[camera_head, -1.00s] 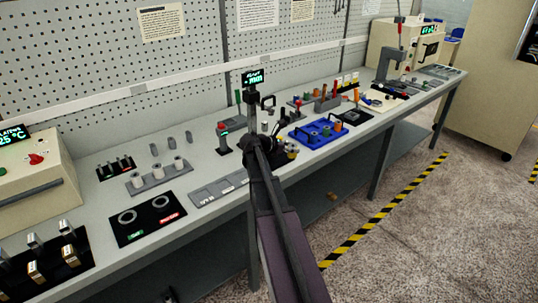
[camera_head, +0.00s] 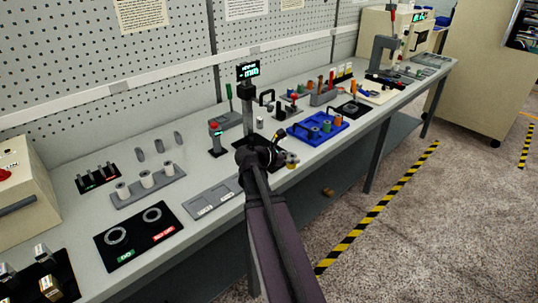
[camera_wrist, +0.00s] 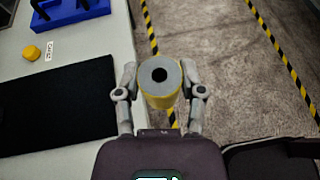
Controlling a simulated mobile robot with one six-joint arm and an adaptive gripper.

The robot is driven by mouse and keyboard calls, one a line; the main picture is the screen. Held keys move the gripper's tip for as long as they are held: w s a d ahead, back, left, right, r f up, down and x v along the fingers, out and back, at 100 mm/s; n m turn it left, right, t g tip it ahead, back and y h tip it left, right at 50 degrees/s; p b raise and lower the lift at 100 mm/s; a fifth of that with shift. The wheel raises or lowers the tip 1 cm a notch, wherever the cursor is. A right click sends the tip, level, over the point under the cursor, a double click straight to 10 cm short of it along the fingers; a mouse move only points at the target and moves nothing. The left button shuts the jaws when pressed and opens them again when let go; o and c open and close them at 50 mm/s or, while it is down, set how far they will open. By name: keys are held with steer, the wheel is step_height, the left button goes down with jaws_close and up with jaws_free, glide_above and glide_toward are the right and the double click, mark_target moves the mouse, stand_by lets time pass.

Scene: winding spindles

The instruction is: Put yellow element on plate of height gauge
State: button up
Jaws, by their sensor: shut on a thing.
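In the wrist view my gripper (camera_wrist: 160,90) is shut on a yellow element (camera_wrist: 159,98), a short yellow cylinder with a grey top and a dark centre hole. It is held over the floor side of the bench edge. The height gauge (camera_head: 247,88) is a dark post with a green-lit display on the bench in the head view. A small yellow piece (camera_wrist: 31,53) lies on the bench beside a label in the wrist view.
A blue tray (camera_head: 300,133) with coloured parts stands right of my gripper. A black surface (camera_wrist: 60,105) lies at left in the wrist view. Left on the bench are a grey block with white spindles (camera_head: 148,190) and a black sorting mat (camera_head: 115,250). Open floor lies at right.

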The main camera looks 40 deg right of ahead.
steer(key=shift+w, duration=0.1)
steer(key=w, duration=0.4)
steer(key=w+d+f+b, duration=0.1)
steer(key=w, duration=0.4)
steer(key=w+d, duration=0.1)
steer(key=w, duration=0.4)
steer(key=shift+w+d+f, duration=0.15)
steer(key=shift+d+f, duration=0.05)
steer(key=shift+d, duration=0.05)
steer(key=shift+w+d, duration=0.1)
steer(key=shift+w, duration=0.35)
steer(key=shift+w+f+b, duration=0.2)
steer(key=shift+w+b, duration=0.1)
steer(key=shift+b, duration=0.1)
steer(key=shift+s+f+b, duration=0.15)
steer(key=shift+f+b, duration=1.45)
steer(key=shift+f, duration=0.15)
steer(key=o, duration=1.2)
steer(key=shift+c, duration=0.2)
